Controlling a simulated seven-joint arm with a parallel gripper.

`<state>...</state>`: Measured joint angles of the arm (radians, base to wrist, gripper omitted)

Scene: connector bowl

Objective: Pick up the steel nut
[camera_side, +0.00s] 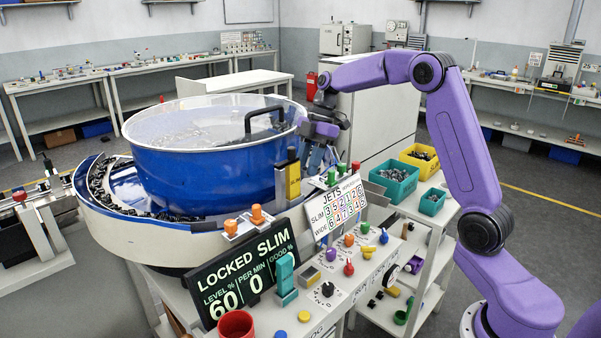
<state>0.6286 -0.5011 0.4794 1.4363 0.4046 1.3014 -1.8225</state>
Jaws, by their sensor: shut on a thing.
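My gripper (316,160) points down just right of the blue bowl (205,172), close to its right wall, behind the yellow block and above the back of the control panel. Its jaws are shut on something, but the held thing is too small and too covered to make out. I cannot pick out a steel nut for certain anywhere in this view.
The bowl's clear lid has a black handle (265,120). A yellow upright block (292,181) and a white JETS board (336,208) stand close to my gripper. Teal (374,178) and yellow (432,168) bins of small parts stand to the right. Knobs crowd the panel in front.

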